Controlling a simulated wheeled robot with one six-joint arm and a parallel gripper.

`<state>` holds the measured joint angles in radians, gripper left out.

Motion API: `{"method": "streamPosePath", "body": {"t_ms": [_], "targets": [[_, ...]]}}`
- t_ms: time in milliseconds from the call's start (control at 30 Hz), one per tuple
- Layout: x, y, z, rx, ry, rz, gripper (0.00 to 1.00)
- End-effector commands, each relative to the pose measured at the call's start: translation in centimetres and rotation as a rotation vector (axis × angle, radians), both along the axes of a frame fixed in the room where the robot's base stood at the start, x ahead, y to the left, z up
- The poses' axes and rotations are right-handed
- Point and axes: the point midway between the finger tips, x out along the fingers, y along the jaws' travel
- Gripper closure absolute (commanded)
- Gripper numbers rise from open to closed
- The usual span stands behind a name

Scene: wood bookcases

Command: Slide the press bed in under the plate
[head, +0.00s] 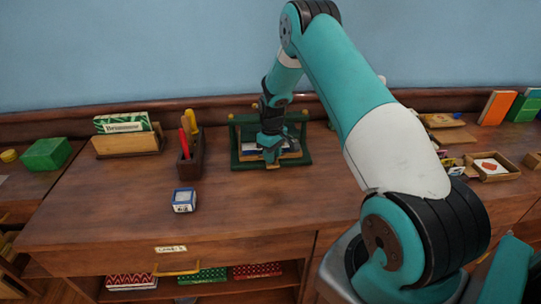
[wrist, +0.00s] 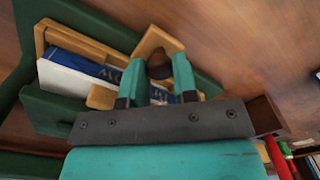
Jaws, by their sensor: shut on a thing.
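The green press (head: 305,159) stands on the desk top near the wall, with brass-topped posts. The press bed (wrist: 75,40) is a tan wooden tray with a protruding handle piece; a blue-and-white printed item (wrist: 85,68) lies in it. In the head view only a little of the bed shows behind my gripper (head: 270,152). In the wrist view my gripper (wrist: 159,70) is shut on the brown knob (wrist: 159,68) at the bed's handle end. The plate is not clear in either view, and I cannot tell how far the bed lies under it.
A dark holder (head: 190,163) with red and yellow tools stands left of the press. A small blue-and-white box (head: 184,201) sits nearer the front edge. A wooden stand (head: 125,144) is farther left, and a shallow tray (head: 492,167) is at right. The front middle desk is clear.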

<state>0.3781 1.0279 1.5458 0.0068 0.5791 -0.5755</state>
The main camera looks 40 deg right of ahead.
Motion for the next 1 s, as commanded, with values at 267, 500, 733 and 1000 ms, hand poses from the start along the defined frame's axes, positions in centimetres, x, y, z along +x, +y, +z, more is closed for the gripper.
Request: {"method": "streamPosePath", "body": {"t_ms": [267, 500, 733, 1000], "targets": [[0.5, -0.4, 0.2, 0.001, -0.024, 0.002, 0.62], [0.2, -0.7, 0.2, 0.001, -0.017, -0.004, 0.62], [0.1, -0.9, 2.9, 0.0, -0.019, -0.007, 0.62], [0.3, -0.7, 9.8, -0.002, -0.024, -0.004, 0.62]]}}
